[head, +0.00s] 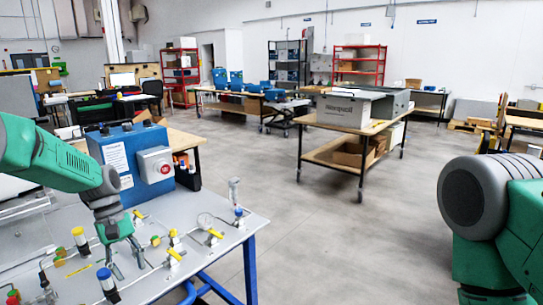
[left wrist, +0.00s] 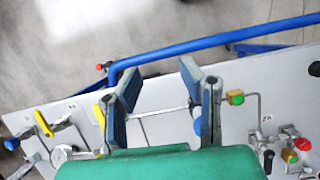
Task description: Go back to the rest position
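My left gripper (head: 123,258) hangs over the analyser panel (head: 213,268) with its fingers pointing down. In the left wrist view my left gripper (left wrist: 165,88) shows its two fingers spread apart, with nothing between them but the panel and a thin tube below. My right arm (head: 490,215) stands at the right edge of the head view, folded close, and its gripper is not seen. Yellow-handled valves (head: 175,254) and a blue-capped fitting (head: 107,283) stand on the panel around the left gripper.
A blue box with a red button (head: 120,165) stands at the panel's back, close to my left forearm. A blue frame (head: 250,268) edges the panel. A wheeled table (head: 345,125) with cases stands farther back. The grey floor between is clear.

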